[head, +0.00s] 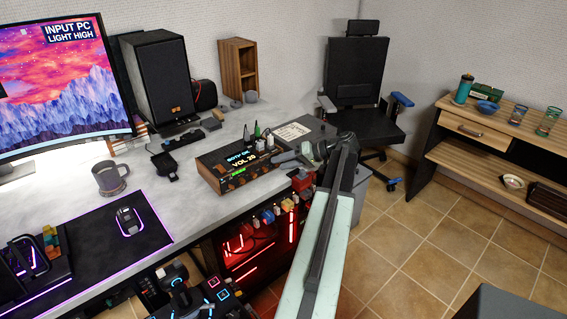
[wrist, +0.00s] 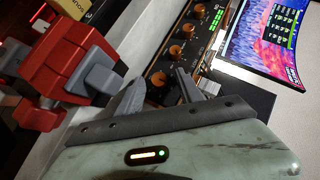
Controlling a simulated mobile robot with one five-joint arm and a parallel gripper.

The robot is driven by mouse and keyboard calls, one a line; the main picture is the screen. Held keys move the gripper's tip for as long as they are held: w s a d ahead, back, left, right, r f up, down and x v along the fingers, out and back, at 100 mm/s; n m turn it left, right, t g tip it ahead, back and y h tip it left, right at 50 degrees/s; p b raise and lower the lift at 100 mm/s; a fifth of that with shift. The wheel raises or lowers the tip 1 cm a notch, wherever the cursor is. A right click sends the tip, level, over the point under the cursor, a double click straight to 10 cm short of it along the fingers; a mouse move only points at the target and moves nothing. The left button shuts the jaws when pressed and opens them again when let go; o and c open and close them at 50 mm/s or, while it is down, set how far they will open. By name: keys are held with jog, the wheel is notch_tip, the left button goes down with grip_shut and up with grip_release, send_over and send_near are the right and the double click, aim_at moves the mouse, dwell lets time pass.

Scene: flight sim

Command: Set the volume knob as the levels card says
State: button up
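The black and wood-sided audio unit (head: 237,166) stands on the desk; its lit display reads "VOL 20".
A red block-like figure (wrist: 75,65) is left of my gripper in the wrist view. The large monitor (head: 62,75) reads "INPUT PC LIGHT HIGH". A mug (head: 110,178) and speaker (head: 158,78) stand on the desk.

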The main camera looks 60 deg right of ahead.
jog(key=p+v, duration=0.3)
jog(key=v, duration=0.4)
jog(key=shift+s+r, duration=0.15)
jog(key=shift+r, duration=0.1)
jog(key=shift+s+d, duration=0.1)
jog(key=shift+s, duration=0.15)
